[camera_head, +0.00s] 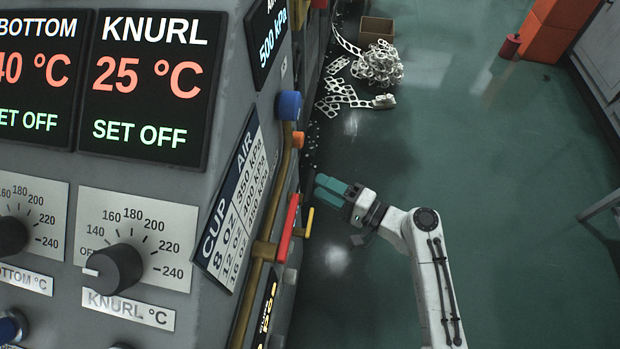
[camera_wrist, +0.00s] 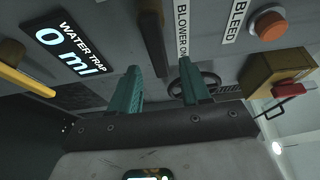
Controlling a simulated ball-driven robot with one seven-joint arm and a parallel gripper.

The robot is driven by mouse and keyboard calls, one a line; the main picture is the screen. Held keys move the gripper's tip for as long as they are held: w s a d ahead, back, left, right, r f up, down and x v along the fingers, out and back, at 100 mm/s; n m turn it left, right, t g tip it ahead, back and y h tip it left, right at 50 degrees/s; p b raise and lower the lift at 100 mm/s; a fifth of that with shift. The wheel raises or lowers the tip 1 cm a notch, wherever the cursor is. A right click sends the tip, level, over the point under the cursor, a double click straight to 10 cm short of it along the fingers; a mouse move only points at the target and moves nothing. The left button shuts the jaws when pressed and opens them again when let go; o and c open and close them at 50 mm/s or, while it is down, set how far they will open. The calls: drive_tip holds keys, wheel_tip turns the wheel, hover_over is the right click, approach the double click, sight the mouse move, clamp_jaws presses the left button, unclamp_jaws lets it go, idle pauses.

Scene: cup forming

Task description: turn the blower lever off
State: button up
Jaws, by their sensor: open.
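My gripper (camera_head: 325,188) has teal fingers and is beside the machine's side panel in the head view. In the wrist view my gripper (camera_wrist: 163,72) is open, with its two fingers apart. The blower lever cannot be made out for sure in the head view.
A yellow bar (camera_wrist: 26,80) and a "WATER TRAP 0 ml" display (camera_wrist: 67,50) are at left. A white scrap heap (camera_head: 378,66) lies on otherwise mostly open floor.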

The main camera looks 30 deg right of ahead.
sight(310, 179)
drive_tip(key=shift+x, duration=2.2)
clamp_jaws()
